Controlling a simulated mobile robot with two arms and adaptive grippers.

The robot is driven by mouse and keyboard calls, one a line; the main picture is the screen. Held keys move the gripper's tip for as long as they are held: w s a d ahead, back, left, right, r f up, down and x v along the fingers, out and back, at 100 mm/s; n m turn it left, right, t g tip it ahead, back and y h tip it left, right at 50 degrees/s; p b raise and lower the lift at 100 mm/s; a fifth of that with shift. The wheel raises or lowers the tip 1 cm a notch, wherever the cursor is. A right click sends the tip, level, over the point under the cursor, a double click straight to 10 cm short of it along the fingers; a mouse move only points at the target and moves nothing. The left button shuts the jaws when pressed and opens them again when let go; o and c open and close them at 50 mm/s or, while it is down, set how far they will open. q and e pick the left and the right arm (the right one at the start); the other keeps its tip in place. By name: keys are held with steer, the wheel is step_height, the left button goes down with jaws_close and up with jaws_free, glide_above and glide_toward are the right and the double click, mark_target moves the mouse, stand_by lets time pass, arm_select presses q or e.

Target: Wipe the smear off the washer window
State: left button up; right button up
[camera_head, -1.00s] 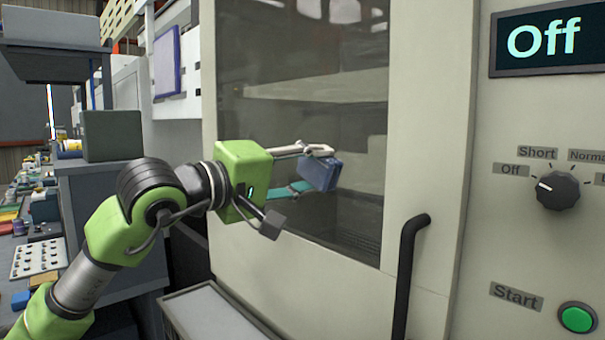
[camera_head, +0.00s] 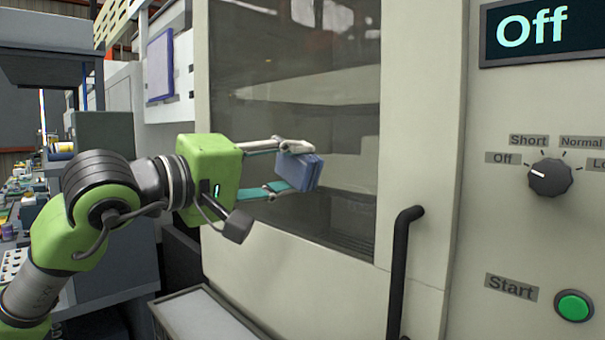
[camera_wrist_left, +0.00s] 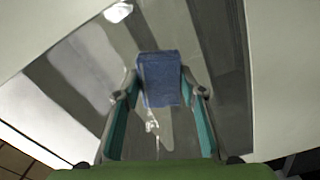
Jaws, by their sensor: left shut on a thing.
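The washer window (camera_head: 345,90) is a dark glass pane in the pale washer front. My left gripper (camera_head: 300,170) is shut on a blue cloth pad (camera_head: 316,172) and holds it in front of the lower part of the glass. In the left wrist view the blue pad (camera_wrist_left: 160,78) sits between the two fingertips, with the glass behind it. I cannot tell whether the pad touches the glass. No smear stands out clearly from the reflections. My right gripper is not in view.
A black door handle (camera_head: 402,265) stands out right of the window. Further right are a dial (camera_head: 550,177), a green Start button (camera_head: 574,306) and a display reading Off (camera_head: 530,33). A pale tray (camera_head: 200,315) lies below my left arm. Shelves with small items are at the left.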

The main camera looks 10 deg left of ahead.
arm_select(q)
steer(key=shift+v, duration=0.85)
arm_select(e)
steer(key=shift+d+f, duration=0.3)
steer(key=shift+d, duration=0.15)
arm_select(q)
steer(key=shift+s+a+f+b, duration=0.1)
steer(key=shift+s+a+b, duration=0.3)
steer(key=shift+s+b, duration=0.1)
steer(key=shift+b+v, duration=0.3)
steer(key=shift+v, duration=0.6)
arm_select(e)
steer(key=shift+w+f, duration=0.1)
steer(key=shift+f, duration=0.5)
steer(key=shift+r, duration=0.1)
